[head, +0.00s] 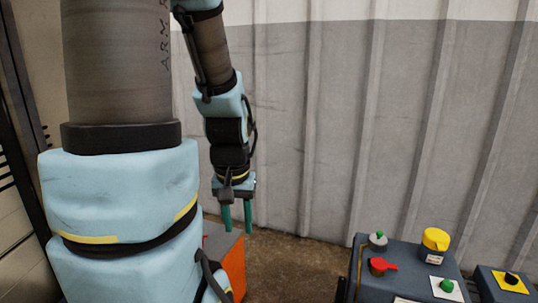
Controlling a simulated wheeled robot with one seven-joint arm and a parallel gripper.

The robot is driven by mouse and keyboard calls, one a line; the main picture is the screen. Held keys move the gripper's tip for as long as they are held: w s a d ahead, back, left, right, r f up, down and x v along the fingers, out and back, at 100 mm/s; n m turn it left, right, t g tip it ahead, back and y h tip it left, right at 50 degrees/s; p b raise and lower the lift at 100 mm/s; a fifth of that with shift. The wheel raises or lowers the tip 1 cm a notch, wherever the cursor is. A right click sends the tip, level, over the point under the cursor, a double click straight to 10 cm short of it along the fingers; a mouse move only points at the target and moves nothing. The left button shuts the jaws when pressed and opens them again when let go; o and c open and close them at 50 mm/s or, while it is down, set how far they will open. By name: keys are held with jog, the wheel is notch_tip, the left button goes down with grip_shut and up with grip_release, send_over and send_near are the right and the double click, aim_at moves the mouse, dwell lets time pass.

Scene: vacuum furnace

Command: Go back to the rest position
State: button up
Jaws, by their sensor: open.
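My gripper (237,216) is at the centre left of the head view, at the end of my arm. Its two green fingers point down and stand apart, with nothing between them. It hangs in the air in front of the grey ribbed wall. My large blue and grey arm links fill the left side of the view and hide what is behind them.
A dark control box (410,272) at the lower right bears red, green and yellow knobs. A smaller box (503,283) with a black knob on a yellow plate is beside it. An orange box (234,268) stands below my gripper. Brown floor (297,262) shows between them.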

notch_tip(320, 180, up, 15)
jog(key=p, duration=1.3)
jog(key=shift+f, duration=0.1)
dwell(0.4)
